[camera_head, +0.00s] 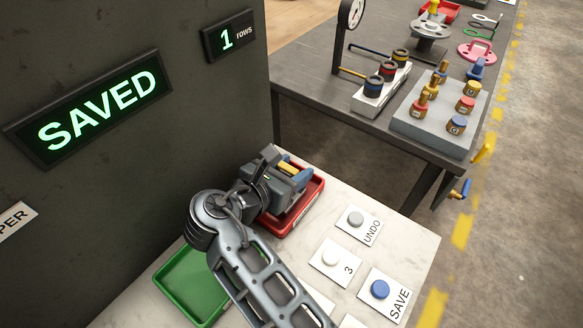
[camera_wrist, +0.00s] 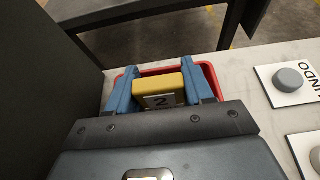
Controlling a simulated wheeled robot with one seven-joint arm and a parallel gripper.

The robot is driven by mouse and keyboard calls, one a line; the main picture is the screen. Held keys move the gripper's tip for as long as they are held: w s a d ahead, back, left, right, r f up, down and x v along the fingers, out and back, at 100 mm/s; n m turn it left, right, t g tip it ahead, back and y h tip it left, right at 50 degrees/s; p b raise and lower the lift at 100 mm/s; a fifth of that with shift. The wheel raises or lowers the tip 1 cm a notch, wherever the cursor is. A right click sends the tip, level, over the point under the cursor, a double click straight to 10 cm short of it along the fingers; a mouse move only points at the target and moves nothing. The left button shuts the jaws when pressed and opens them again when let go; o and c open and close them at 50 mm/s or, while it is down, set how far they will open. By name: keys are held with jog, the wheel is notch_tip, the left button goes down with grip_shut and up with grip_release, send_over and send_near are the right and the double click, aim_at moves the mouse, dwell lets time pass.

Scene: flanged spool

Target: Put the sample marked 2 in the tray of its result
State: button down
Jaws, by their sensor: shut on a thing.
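The sample marked 2 is a yellow block (camera_wrist: 163,91) with a "2" label facing the wrist camera. My gripper (camera_wrist: 165,88) is shut on it, one blue finger on each side. In the head view my gripper (camera_head: 289,174) and the yellow sample (camera_head: 289,168) are over the red tray (camera_head: 318,194). The red tray's rim also shows behind the fingers in the wrist view (camera_wrist: 209,70). I cannot tell whether the sample touches the tray floor. A green tray (camera_head: 172,274) lies to the left on the same pale counter, partly hidden by my arm.
A dark panel shows a "SAVED" display (camera_head: 98,107) and a "1 rows" display (camera_head: 229,37). Buttons marked UNDO (camera_head: 356,218), 3 (camera_head: 331,257) and SAVE (camera_head: 380,289) sit right of the trays. A dark table (camera_head: 300,82) with spools and pegs stands behind, across a gap.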

jog(key=shift+c, duration=2.2)
grip_release()
jog(key=v, duration=1.1)
jog(key=shift+a, duration=0.1)
jog(key=shift+s+a+r, duration=0.2)
jog(key=shift+s, duration=0.2)
